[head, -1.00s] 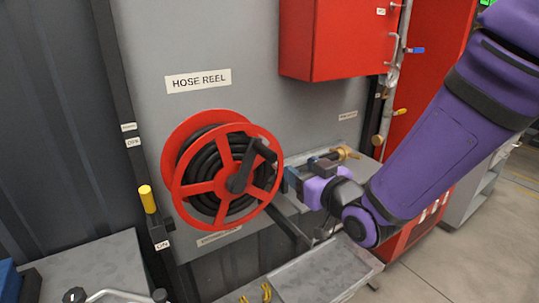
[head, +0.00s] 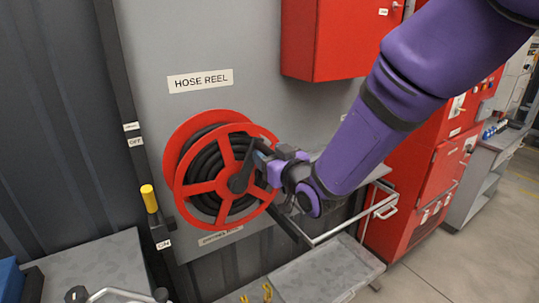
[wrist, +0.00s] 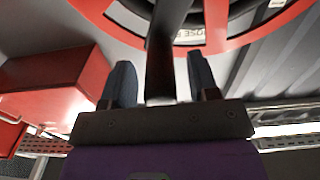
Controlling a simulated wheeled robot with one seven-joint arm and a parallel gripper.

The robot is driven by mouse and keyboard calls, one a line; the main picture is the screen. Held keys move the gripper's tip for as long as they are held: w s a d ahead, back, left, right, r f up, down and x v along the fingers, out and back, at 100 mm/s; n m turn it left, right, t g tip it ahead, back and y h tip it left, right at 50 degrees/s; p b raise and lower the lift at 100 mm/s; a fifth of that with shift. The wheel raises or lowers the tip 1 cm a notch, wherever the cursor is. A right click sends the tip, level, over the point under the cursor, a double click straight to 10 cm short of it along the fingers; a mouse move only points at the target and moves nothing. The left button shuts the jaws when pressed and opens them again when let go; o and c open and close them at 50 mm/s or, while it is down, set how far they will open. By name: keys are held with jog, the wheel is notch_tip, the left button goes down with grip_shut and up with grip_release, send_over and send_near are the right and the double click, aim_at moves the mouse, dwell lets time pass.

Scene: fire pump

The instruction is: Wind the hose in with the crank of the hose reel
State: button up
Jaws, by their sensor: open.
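The hose reel (head: 262,200) has red spoked flanges and is mounted on the grey wall panel, with black hose (head: 195,165) wound on it. Its dark crank (head: 239,181) runs from the hub up to the right. My gripper (head: 260,160) is at the crank's outer end, partly hidden by my wrist in the head view. In the wrist view, the crank's dark handle (wrist: 160,70) stands between the two open fingers of my gripper (wrist: 161,85). Gaps show on both sides of the handle, and the fingers are not closed on it.
A red cabinet (head: 325,40) hangs right of the reel. A yellow-handled lever (head: 149,198) stands at its left, beside ON and OFF labels. A grey bench (head: 325,270) lies below right, with a metal rail frame (head: 350,222) above it. Floor is open at far right.

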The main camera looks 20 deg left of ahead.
jog(key=shift+w+a, duration=0.1)
jog(key=shift+a, duration=0.05)
grip_shut()
jog(key=shift+w, duration=0.1)
